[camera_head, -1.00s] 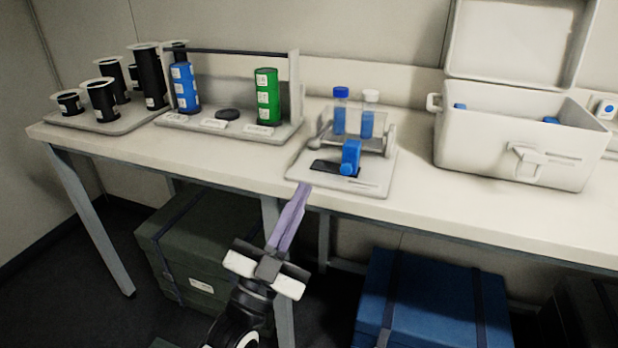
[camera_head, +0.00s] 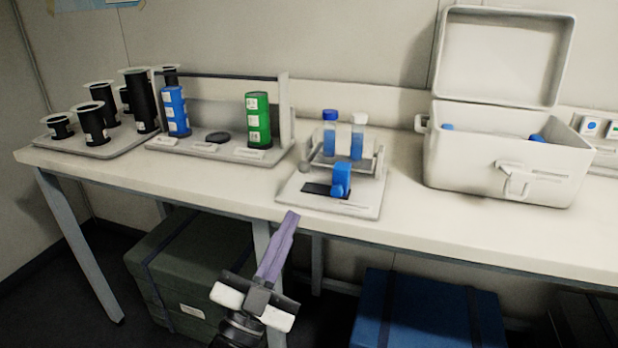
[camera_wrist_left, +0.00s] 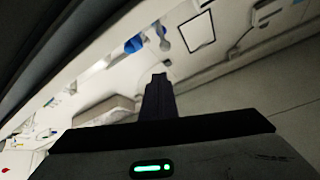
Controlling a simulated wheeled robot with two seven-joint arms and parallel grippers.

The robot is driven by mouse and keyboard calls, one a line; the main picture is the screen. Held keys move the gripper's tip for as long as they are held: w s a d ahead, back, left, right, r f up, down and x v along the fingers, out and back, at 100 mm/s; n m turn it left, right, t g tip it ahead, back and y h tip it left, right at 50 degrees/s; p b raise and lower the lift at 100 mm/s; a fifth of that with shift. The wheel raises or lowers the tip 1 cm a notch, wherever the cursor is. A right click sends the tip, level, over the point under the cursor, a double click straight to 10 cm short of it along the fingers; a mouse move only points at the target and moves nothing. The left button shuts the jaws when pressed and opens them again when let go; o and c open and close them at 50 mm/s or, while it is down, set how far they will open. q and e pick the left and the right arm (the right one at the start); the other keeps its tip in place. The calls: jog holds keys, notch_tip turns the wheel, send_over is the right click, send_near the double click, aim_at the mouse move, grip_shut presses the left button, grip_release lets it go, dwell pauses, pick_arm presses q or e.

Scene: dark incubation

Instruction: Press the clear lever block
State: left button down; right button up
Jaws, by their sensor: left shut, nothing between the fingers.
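A small white stand (camera_head: 360,207) on the bench holds two vials upright in a clear holder, one blue-capped vial (camera_head: 329,135) and one white-capped vial (camera_head: 358,138). A blue lever block (camera_head: 341,181) stands at the stand's front over a dark slot. I cannot tell a separate clear block apart from the holder. My left gripper (camera_head: 290,218) is shut and empty, its purple-grey fingers pointing up just before the bench's front edge, below and left of the stand, touching nothing. In the left wrist view its dark fingers (camera_wrist_left: 158,88) point toward the bench, with a blue part (camera_wrist_left: 133,44) beyond.
An open white box (camera_head: 500,165) stands right of the stand. Left are a rack with a blue cylinder (camera_head: 174,110) and a green cylinder (camera_head: 258,120), and a tray (camera_head: 105,148) of black cylinders. A green crate (camera_head: 190,255) and a blue crate (camera_head: 430,315) sit under the bench.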

dwell(0.3)
jog(key=c, duration=0.3)
grip_shut()
pick_arm(q)
jog(key=s+a+f+n+g+y, duration=0.1)
jog(key=s+f+n+g+y, duration=0.2)
jog(key=f, duration=0.7)
jog(key=s+a+f+n+g+y, duration=0.1)
jog(key=s+f+g, duration=0.3)
jog(key=f, duration=0.6)
jog(key=s+a+f+n+g+y, duration=0.1)
jog(key=s+a+f+n+g, duration=0.1)
jog(key=s+f, duration=0.5)
jog(key=s+a+f+n+g+y, duration=0.1)
jog(key=s+a+f+g, duration=0.2)
jog(key=s+f+g, duration=0.2)
jog(key=s+f, duration=0.3)
jog(key=s, duration=0.2)
jog(key=shift+s+a+n+y, duration=0.15)
jog(key=shift+a+n+y, duration=0.15)
jog(key=shift+n+y, duration=0.1)
jog(key=shift+s+f, duration=0.1)
